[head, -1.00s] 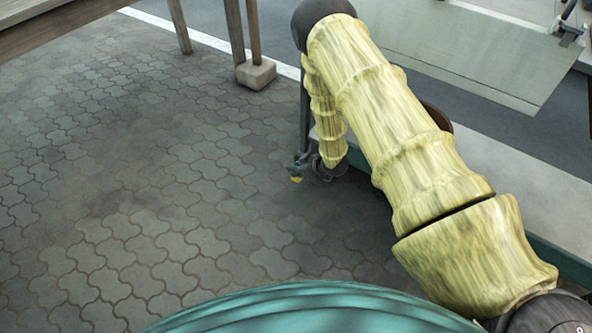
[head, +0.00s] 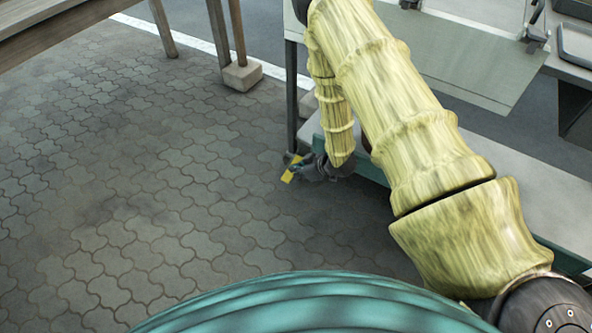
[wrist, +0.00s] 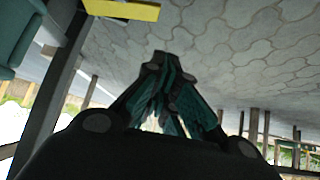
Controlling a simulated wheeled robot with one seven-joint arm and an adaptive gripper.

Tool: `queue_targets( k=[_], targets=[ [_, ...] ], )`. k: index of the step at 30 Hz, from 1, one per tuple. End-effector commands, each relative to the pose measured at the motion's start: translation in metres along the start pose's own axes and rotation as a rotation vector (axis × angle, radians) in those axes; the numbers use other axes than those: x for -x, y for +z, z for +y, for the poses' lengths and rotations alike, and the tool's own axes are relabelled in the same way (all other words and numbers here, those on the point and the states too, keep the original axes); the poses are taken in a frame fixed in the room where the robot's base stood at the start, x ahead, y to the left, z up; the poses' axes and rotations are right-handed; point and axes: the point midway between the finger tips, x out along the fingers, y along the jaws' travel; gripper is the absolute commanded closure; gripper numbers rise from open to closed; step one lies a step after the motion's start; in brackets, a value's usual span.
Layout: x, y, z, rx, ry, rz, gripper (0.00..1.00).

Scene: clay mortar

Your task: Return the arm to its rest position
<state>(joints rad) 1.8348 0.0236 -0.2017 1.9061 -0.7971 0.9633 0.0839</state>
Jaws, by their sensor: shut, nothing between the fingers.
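My gripper (head: 318,168) hangs low beside the workbench (head: 540,200), at the end of my bent, yellow-green covered arm. In the wrist view its dark, teal-sided fingers (wrist: 162,62) converge to a closed tip with nothing between them. The elbow is cut off by the top edge of the head view. A small yellow piece (head: 291,168) shows just left of the gripper. A yellow bar (wrist: 122,9) shows at the top of the wrist view, apart from the fingers. I cannot tell what it belongs to.
A dark bench leg (head: 291,95) stands close behind the gripper. A wooden table (head: 50,20) is at upper left, with a post on a concrete foot (head: 242,75). Grey trays (head: 575,45) lie at upper right. The paved floor (head: 130,180) at left is clear.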

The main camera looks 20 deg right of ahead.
Motion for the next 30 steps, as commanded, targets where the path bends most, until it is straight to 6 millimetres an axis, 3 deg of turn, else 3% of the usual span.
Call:
queue_targets(
  k=[11, 14, 17, 20, 24, 30],
  targets=[
    [0.0, 0.0, 0.0, -0.001, 0.0, -0.001, 1.0],
    [0.002, 0.009, -0.007, -0.025, 0.007, -0.017, 1.0],
    [0.01, 0.033, -0.026, -0.094, 0.032, -0.069, 1.0],
    [0.026, 0.071, -0.058, -0.2, 0.069, -0.157, 1.0],
    [0.06, 0.124, -0.108, -0.35, 0.124, -0.304, 1.0],
    [0.118, 0.183, -0.176, -0.517, 0.184, -0.508, 1.0]
  ],
)
